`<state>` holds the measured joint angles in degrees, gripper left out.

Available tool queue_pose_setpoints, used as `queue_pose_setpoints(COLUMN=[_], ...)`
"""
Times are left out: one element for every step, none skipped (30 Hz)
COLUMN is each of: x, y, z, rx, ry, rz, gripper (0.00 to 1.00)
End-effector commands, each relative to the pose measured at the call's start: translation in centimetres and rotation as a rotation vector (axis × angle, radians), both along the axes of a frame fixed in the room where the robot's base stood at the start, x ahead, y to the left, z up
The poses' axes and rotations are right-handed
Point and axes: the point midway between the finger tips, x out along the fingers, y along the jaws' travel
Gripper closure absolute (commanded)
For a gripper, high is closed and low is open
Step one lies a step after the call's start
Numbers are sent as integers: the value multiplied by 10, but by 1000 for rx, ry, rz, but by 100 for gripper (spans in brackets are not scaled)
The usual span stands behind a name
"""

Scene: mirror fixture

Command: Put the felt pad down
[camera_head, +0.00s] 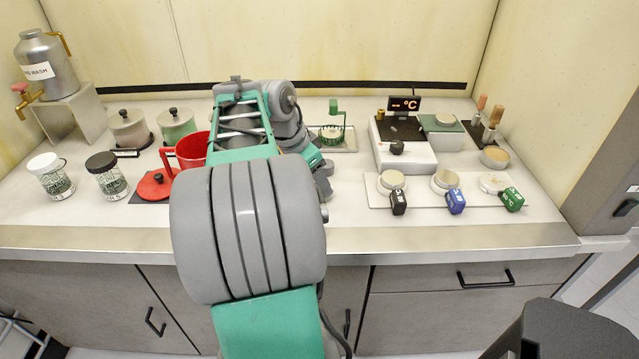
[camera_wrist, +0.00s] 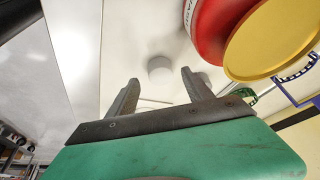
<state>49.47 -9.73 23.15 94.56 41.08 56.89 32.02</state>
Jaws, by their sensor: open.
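My gripper (camera_wrist: 160,77) shows in the wrist view with its two dark fingers apart and nothing clasped between them. A small pale round piece (camera_wrist: 159,68), perhaps the felt pad, is seen between the fingertips on the white surface beyond them. I cannot tell its exact distance from the fingers. In the head view my arm hides most of the work area in front of it, and no felt pad can be made out there for certain.
A red pot (camera_head: 192,150) stands left of my arm, with a red lid (camera_head: 154,186) beside it. To the right are a white tray (camera_head: 420,200) with round pieces and tagged blocks, and a white instrument (camera_head: 405,155) with a display. Jars (camera_head: 108,178) stand at left.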

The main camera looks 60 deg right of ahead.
Motion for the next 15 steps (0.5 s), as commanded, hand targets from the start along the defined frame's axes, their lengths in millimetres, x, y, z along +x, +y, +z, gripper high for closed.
queue_pose_setpoints(x=[4,6,8,9,11,12,13,15,15,16,16,17,17,17,18], y=[3,6,10,13,16,19,21,23,25,26,28,29,30,30,31], z=[16,24,34,42,49,57,63,69,74,77,80,82,83,84,84], rx=[-5,-4,-4,-3,-3,-2,-1,-2,-2,-2,-2,-1,0,0,0], ry=[-2,-3,-4,-3,-2,-1,-2,-1,-1,-1,-1,-1,0,0,1], rz=[3,4,3,4,3,3,2,3,2,2,2,2,1,0,4], gripper=[40,40,40,40,40,40,40,40,40,40,40,40,40,40,40])
